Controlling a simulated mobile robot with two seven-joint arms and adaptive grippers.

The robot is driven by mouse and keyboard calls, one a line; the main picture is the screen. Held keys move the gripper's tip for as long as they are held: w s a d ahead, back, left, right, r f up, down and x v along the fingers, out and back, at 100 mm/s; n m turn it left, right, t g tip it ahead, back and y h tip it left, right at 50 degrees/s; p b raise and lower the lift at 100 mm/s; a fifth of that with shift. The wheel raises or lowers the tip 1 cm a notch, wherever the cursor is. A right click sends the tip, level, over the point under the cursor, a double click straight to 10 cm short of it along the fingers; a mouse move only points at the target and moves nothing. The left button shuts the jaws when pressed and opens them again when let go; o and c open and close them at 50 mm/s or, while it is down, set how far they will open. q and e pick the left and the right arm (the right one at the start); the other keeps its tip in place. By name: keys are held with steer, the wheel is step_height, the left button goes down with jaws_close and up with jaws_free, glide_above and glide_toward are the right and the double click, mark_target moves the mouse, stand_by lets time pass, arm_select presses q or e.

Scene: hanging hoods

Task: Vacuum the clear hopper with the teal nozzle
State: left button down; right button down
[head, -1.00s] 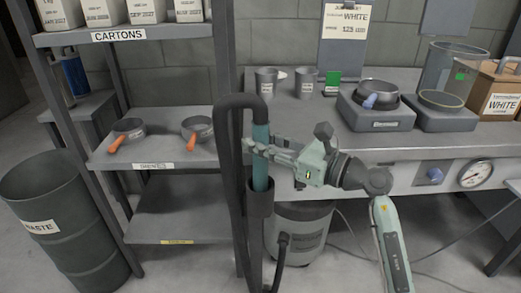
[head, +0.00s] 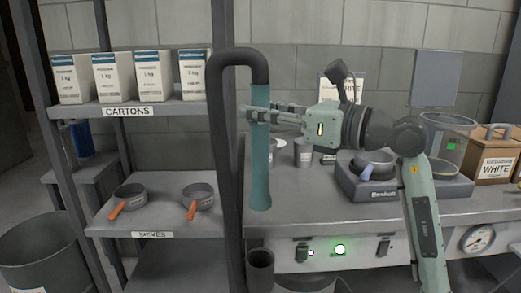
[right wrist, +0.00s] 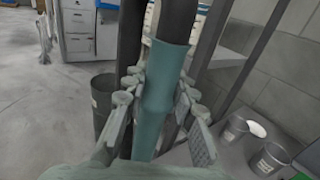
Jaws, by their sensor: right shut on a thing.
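The teal nozzle (head: 261,172) hangs upright on the end of a dark hose. My right gripper (head: 258,116) is shut around its upper part, and the right wrist view also shows the nozzle (right wrist: 152,125) between the fingers. The nozzle's lower end is clear of the dark holder cup (head: 260,262), a little above it. The clear hopper (head: 436,134), a see-through cylinder with a green tag, stands on the bench at the right, partly hidden by my right arm. My left gripper is not in view.
A shelf rack at left holds cartons (head: 135,75) and two orange-handled sieves (head: 198,195). A bench scale (head: 350,183) with a pan stands between nozzle and hopper. A box marked WHITE (head: 495,165) is at the far right. Metal cups (head: 303,152) stand behind my gripper.

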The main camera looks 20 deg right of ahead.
step_height(320, 180, up, 15)
stand_by(1.3)
steer(key=shift+r, duration=0.1)
